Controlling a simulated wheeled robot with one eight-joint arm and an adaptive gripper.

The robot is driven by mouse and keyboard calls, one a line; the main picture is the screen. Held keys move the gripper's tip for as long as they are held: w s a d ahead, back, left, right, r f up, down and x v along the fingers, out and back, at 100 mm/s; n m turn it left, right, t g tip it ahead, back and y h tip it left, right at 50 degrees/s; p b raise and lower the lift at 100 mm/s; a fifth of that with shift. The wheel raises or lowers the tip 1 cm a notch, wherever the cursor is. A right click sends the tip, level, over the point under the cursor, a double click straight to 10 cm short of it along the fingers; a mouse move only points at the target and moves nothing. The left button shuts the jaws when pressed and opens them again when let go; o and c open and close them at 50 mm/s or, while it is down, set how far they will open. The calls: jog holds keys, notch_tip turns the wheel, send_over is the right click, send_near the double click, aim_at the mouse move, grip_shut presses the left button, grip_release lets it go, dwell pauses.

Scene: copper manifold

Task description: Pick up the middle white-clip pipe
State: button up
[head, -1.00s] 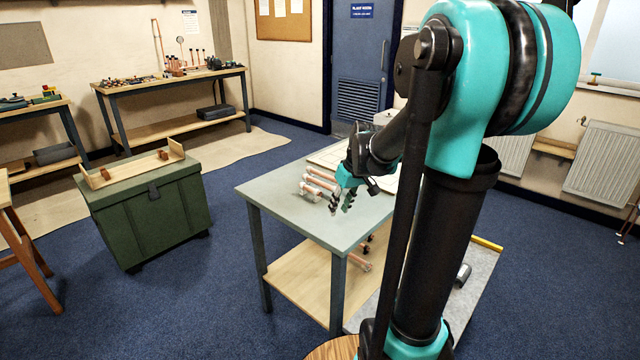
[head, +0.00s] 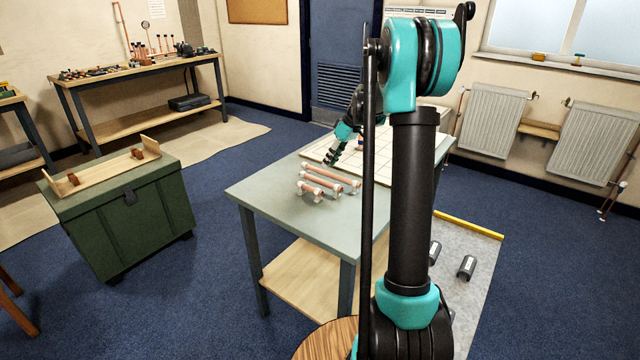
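Three copper pipes with white clips lie roughly side by side on the grey-topped table (head: 255,190). The middle pipe (head: 325,181) lies between the far pipe (head: 334,171) and the near, shorter-looking pipe (head: 311,190). My gripper (head: 329,160), with dark fingers and a teal part above, is just beyond the far pipe, pointing down and to the left. It appears apart from the middle pipe, with no pipe visible in it. The finger gap is too small to judge.
A pale gridded board (head: 353,152) covers the back of the table. The left part of the tabletop is clear. A green chest (head: 125,215) with a wooden tray stands to the left. Dark cylinders (head: 466,267) lie on a grey floor mat at the right.

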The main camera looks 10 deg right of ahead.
aim_at(319, 181)
jog(key=x, duration=1)
jog(key=shift+w+f, duration=0.1)
jog(key=shift+f, duration=0.15)
grip_shut()
